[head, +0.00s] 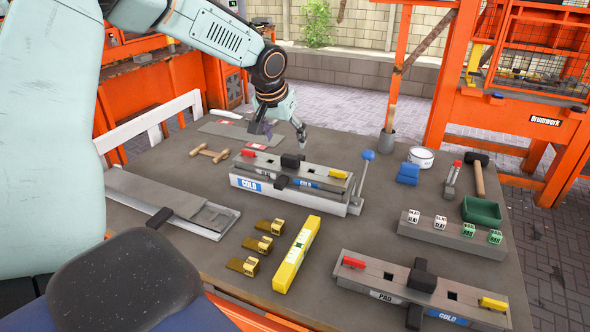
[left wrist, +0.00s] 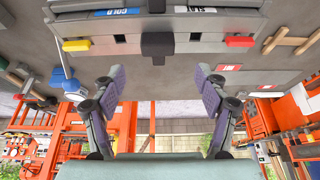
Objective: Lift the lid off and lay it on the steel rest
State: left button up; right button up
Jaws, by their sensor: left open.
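A long grey mould (head: 262,184) with a blue COLD label lies mid-table. On it is a grey lid-like top bar (head: 322,171) with a black block handle (head: 292,162), a red end piece and a yellow end piece. In the left wrist view the handle (left wrist: 157,45) is ahead, centred between my fingers. My left gripper (head: 278,132) is open and empty, just behind the mould and apart from it. Its spread fingers also show in the left wrist view (left wrist: 160,92). A flat grey plate (head: 222,130) lies behind left; I cannot tell whether it is the steel rest. My right gripper is not in view.
A yellow level (head: 298,255) and several brass pieces (head: 258,244) lie in front. A metal frame (head: 195,225) is at left. A blue-knobbed lever (head: 367,157) stands at the mould's right end.

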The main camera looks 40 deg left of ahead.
aim_at(290, 157)
pick_arm(q)
jog(key=x, duration=0.6)
jog(key=shift+s+d+f, duration=0.15)
jog(key=shift+s+d, duration=0.15)
jog(key=shift+d, duration=0.05)
jog(key=shift+w+a+f+b, duration=0.3)
jog(key=shift+f, duration=0.35)
jog(key=shift+s+d+r, duration=0.1)
jog(key=shift+d+r, duration=0.1)
jog(key=c, duration=0.4)
jog(key=shift+a+f, duration=0.15)
jog(key=c, duration=0.9)
grip_shut()
